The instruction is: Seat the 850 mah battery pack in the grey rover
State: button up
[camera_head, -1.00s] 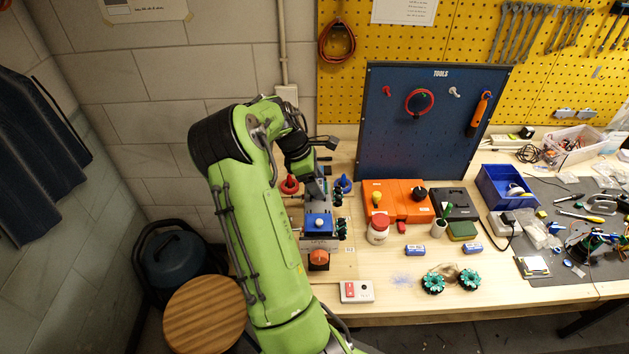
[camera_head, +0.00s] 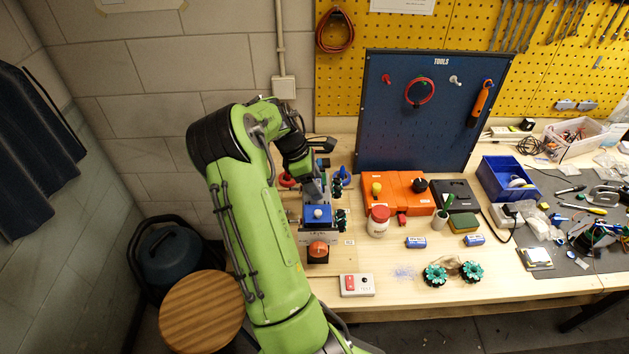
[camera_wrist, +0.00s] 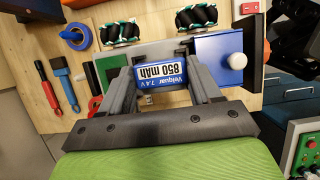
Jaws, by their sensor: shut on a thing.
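The grey rover (camera_head: 318,238) stands at the left end of the bench, with dark wheels (camera_wrist: 197,17) along one side. A blue cover with a white knob (camera_wrist: 212,62) sits on one end of it. My gripper (camera_wrist: 160,80) is shut on the blue 850 mAh battery pack (camera_wrist: 160,73), whose white label faces the wrist camera. The pack is over the rover's body, beside the blue cover. I cannot tell whether it is inside a bay or just above one. In the head view the pack is hidden by my wrist.
Two other blue packs (camera_head: 416,242) (camera_head: 474,239) lie right of the rover. A red-and-white switch box (camera_head: 357,285) is in front. Loose green wheels (camera_head: 435,275), a red-capped jar (camera_head: 378,221) and an orange case (camera_head: 398,188) are to the right. Blue tape (camera_wrist: 76,36) lies near the rover.

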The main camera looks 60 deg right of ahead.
jog(key=shift+f, duration=0.3)
dwell(0.6)
jog(key=shift+f, duration=0.4)
jog(key=shift+f, duration=0.25)
dwell(0.4)
jog(key=o, duration=1)
jog(key=shift+c, duration=1)
jog(key=shift+o, duration=0.5)
jog(key=shift+r+p, duration=0.5)
jog(key=shift+r, duration=0.3)
notch_tip(320, 180, up, 6)
jog(key=p, duration=0.4)
jog(key=shift+f+p, duration=0.1)
jog(key=shift+p, duration=0.3)
jog(key=shift+f, duration=0.15)
